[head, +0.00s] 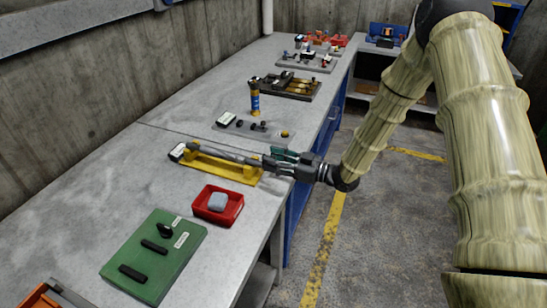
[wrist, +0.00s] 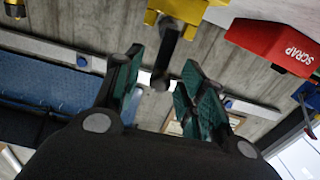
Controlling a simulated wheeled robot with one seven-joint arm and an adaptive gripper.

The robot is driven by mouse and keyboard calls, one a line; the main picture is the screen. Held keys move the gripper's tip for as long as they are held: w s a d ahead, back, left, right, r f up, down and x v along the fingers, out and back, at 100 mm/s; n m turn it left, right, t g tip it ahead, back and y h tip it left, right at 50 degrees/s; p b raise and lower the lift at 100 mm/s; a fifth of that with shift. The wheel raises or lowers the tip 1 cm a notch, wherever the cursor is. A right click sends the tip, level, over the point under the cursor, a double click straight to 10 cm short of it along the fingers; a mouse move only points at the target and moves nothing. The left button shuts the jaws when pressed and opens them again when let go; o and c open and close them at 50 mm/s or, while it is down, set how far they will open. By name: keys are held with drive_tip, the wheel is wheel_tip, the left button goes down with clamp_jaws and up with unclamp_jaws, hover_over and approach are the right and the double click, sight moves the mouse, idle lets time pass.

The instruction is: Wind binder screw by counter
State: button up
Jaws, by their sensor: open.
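The binder is a yellow frame (head: 222,169) with a long grey screw (head: 225,156) lying along it, on the bench. A small white-faced box (head: 177,152), which looks like the counter, is at its left end; its reading is too small to make out. My gripper (head: 277,160) is at the binder's right end, with its fingers pointing left along the screw. In the wrist view, my gripper (wrist: 162,78) is open with green pads spread. A dark crank-like bar (wrist: 166,45) hangs from the yellow frame (wrist: 192,9) and reaches between the fingertips. I see no clear grip on it.
A red tray (head: 236,214) holding a grey block and a green board (head: 190,263) with black parts lie nearer on the bench. The wrist view shows a red SCRAP bin (wrist: 268,42).

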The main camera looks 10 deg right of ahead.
drive_tip(key=shift+w+a, duration=0.15)
drive_tip(key=shift+a, duration=0.05)
clamp_jaws()
drive_tip(key=shift+w+d+m, duration=0.15)
drive_tip(key=shift+w+m, duration=0.05)
drive_tip(key=shift+m, duration=0.5)
unclamp_jaws()
